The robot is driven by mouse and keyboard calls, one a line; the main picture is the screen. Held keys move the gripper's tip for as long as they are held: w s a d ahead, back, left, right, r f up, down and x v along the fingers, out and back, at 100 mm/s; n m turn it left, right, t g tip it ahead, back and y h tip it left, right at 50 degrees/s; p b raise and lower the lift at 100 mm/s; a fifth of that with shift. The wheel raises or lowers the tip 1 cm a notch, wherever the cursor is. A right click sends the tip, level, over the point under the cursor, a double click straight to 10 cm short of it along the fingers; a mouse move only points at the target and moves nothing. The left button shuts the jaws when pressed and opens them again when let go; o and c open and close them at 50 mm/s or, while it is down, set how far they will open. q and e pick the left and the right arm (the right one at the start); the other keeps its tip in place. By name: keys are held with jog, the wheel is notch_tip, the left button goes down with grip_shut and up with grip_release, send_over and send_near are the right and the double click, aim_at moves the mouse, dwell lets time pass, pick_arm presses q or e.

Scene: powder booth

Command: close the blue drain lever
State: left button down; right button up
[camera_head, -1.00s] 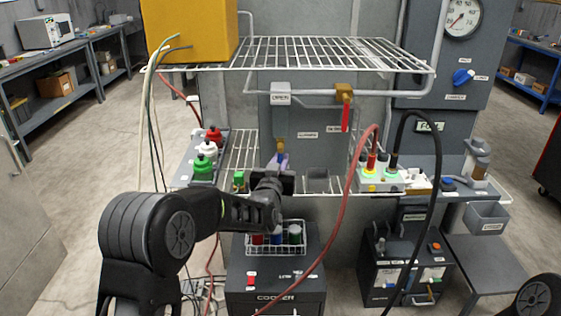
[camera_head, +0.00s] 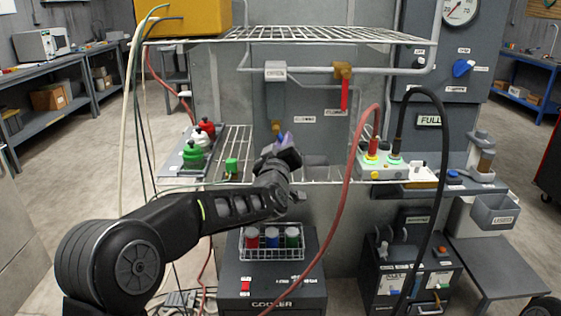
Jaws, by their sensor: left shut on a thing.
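The blue drain lever (camera_head: 283,137) is a small blue-purple piece beside a brass fitting (camera_head: 276,127) on the grey back panel. Only a little of it shows; the rest is hidden by my left gripper (camera_head: 284,148). My left gripper is at the lever and shut on it, at the front edge of the wire shelf. The exact angle of the lever cannot be told. My right gripper is out of view.
A red lever (camera_head: 344,95) hangs from a brass valve above right. A blue knob (camera_head: 463,68) is on the gauge panel. A red hose (camera_head: 347,190) and a black hose (camera_head: 437,180) hang right of my gripper.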

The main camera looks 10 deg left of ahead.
pick_arm(q)
jog(key=n+b, duration=0.2)
jog(key=d+n+b, duration=0.1)
jog(key=n+b, duration=0.1)
jog(key=shift+w+r+y, duration=0.1)
jog(key=shift+w+y, duration=0.05)
jog(key=shift+y, duration=0.25)
jog(key=shift+d+r+n+t+y+b, duration=0.1)
jog(key=shift+r+n+t+y+b, duration=0.1)
jog(key=shift+n+b, duration=0.35)
jog(key=shift+r+n+t+y+b, duration=0.1)
jog(key=shift+n+y+b, duration=0.15)
jog(key=shift+n, duration=0.4)
jog(key=n+b, duration=0.1)
jog(key=r+n, duration=0.1)
jog(key=n, duration=0.1)
jog(key=shift+d+y+b, duration=0.15)
jog(key=shift+y+b, duration=0.1)
jog(key=shift+b, duration=0.1)
jog(key=shift+r+n+y+b, duration=0.25)
jog(key=shift+r+n+b, duration=0.1)
jog(key=shift+n, duration=0.65)
jog(key=shift+r+n+y+b, duration=0.2)
jog(key=shift+n+y+b, duration=0.1)
jog(key=shift+n, duration=0.7)
jog(key=c, duration=1.5)
grip_release()
jog(key=shift+o, duration=0.2)
